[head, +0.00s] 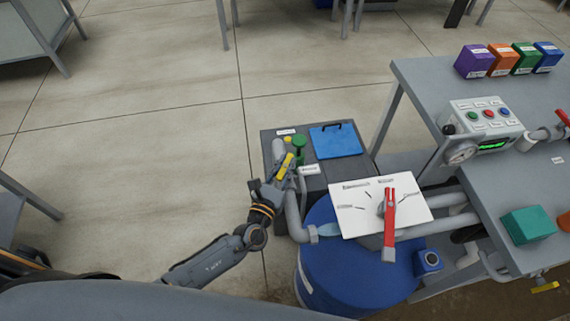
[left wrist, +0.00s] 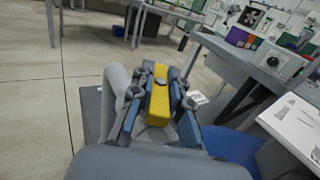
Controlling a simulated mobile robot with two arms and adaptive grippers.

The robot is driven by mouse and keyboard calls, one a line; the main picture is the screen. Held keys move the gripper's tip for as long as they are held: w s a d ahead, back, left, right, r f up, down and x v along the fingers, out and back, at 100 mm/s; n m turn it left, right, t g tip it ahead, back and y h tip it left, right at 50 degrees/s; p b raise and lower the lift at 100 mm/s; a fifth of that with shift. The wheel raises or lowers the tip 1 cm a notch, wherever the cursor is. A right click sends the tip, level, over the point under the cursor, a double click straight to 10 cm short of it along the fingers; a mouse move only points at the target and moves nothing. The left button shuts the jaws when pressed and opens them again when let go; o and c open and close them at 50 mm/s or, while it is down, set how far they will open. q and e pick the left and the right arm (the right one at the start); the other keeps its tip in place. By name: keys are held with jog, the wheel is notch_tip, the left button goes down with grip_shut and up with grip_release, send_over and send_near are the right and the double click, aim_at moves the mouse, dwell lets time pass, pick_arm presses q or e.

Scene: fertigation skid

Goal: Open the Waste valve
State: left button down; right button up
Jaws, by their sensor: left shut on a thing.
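My left gripper (head: 281,174) is shut on a yellow valve handle (head: 287,162), beside grey pipes at the left side of the dark box. In the left wrist view the yellow handle (left wrist: 160,100) sits between the two fingers of the left gripper (left wrist: 158,92). A small white label (head: 309,169) is just right of the handle, too small to read. I cannot tell from the lettering which valve is marked Waste. The valve body is partly hidden by the gripper. My right gripper is not in view.
A green valve (head: 299,146) stands just behind the handle, near a blue lid (head: 336,140). A white dial panel (head: 363,219) with a red lever (head: 389,225) is at the right, above a blue barrel (head: 340,275). Open floor lies left.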

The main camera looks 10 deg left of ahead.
pick_arm(q)
jog(key=n+y, duration=0.2)
jog(key=y, duration=0.1)
jog(key=shift+d, duration=0.1)
jog(key=shift+n+y, duration=0.9)
jog(key=shift+y, duration=0.6)
jog(key=c, duration=1.3)
grip_release()
jog(key=s, duration=0.4)
jog(key=s+d, duration=0.1)
jog(key=s, duration=0.7)
jog(key=shift+d, duration=0.3)
jog(key=shift+o, duration=0.4)
